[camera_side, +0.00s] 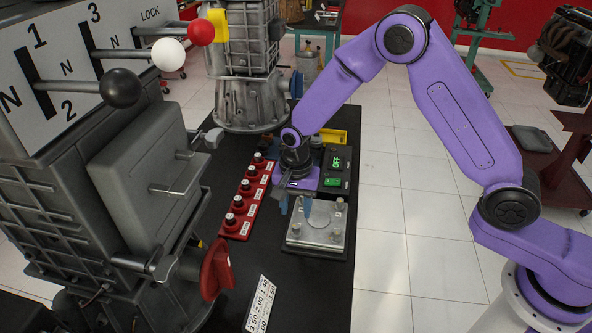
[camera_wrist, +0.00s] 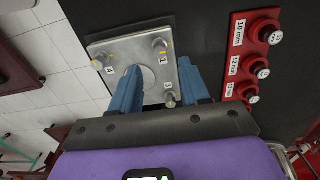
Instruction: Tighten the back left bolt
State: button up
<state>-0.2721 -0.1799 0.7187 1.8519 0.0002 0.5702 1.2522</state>
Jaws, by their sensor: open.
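A square metal plate (camera_side: 316,238) with a round centre and corner bolts lies on the black bench. In the side view a back right bolt (camera_side: 340,204), a front right bolt (camera_side: 337,236) and a front left bolt (camera_side: 295,229) show; my gripper covers the back left corner. In the wrist view the plate (camera_wrist: 138,48) carries number labels, and bolts show at the top (camera_wrist: 160,43), left (camera_wrist: 97,65) and lower right (camera_wrist: 170,100). A blue finger covers the remaining corner. My gripper (camera_side: 296,206) points down over the plate's back left, its blue fingers apart, with nothing seen held between them.
A red rack (camera_side: 243,200) of labelled sockets runs left of the plate. A dark box with a green OFF display (camera_side: 338,170) stands behind it. A large gearbox with a red knob (camera_side: 216,268) stands at left. A yellow bin (camera_side: 333,136) is farther back.

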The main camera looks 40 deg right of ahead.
aim_at(296, 226)
notch_tip(296, 226, up, 12)
dwell(0.4)
jog(key=shift+f, duration=0.1)
jog(key=s+d+r+n, duration=0.1)
jog(key=s+d+n, duration=0.4)
jog(key=s, duration=0.5)
jog(key=s+d+r+n, duration=0.1)
jog(key=s+d+n, duration=0.4)
jog(key=s+n, duration=0.4)
jog(key=s+d+r+n, duration=0.2)
jog(key=s+d+n, duration=0.3)
jog(key=s, duration=0.6)
jog(key=n, duration=0.2)
jog(key=shift+s+n, duration=0.35)
jog(key=shift+n, duration=0.05)
jog(key=shift+w+a+r, duration=0.1)
